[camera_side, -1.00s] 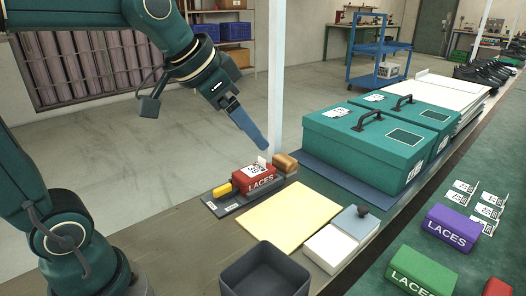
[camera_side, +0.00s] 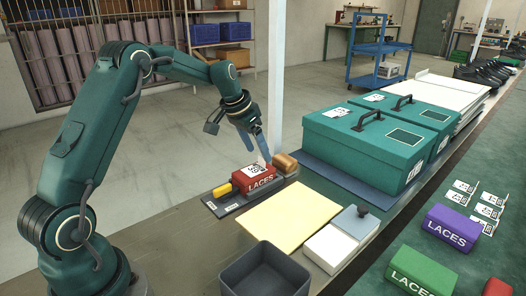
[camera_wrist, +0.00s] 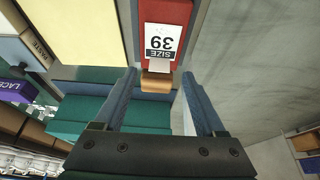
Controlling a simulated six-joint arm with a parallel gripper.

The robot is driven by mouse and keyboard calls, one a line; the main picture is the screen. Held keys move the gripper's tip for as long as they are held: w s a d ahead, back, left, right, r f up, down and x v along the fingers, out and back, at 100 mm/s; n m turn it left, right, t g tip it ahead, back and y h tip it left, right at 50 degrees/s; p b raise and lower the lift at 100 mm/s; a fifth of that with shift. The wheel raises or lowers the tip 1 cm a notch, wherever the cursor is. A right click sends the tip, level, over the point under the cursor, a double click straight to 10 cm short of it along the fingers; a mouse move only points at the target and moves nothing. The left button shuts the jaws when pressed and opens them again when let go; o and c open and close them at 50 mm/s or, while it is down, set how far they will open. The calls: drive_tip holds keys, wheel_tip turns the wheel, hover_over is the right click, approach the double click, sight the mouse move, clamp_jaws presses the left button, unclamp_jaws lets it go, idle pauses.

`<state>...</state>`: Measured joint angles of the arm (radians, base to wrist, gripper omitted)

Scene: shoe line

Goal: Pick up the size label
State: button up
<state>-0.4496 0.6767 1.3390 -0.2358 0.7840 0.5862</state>
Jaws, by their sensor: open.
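The size label (camera_side: 255,168) is a white card with black print on top of the red laces box (camera_side: 266,181). In the wrist view the label (camera_wrist: 161,41) reads "SIZE 39" upside down, on the red box (camera_wrist: 179,10). A white tab sticks out at its near edge, beside a brown block. My gripper (camera_side: 263,155) is over the far side of the red box, fingers pointing down. In the wrist view its two fingers (camera_wrist: 159,74) are spread with nothing between them. The label lies just past the fingertips there, apart from them.
A brown block (camera_side: 285,162) and a yellow piece (camera_side: 222,191) flank the red box. Large teal boxes (camera_side: 345,142) stand right. Several other labels (camera_side: 486,211) lie on the green belt.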

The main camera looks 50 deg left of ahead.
drive_tip(key=shift+x, duration=1.35)
clamp_jaws()
drive_tip(key=shift+r, duration=0.1)
drive_tip(key=shift+r, duration=0.3)
wheel_tip(320, 180, up, 3)
drive_tip(key=shift+w+r, duration=0.1)
drive_tip(key=shift+r, duration=0.1)
drive_tip(key=s+a+r, duration=0.6)
drive_tip(key=s+a, duration=0.2)
drive_tip(key=shift+s+r, duration=0.3)
drive_tip(key=shift+r, duration=0.1)
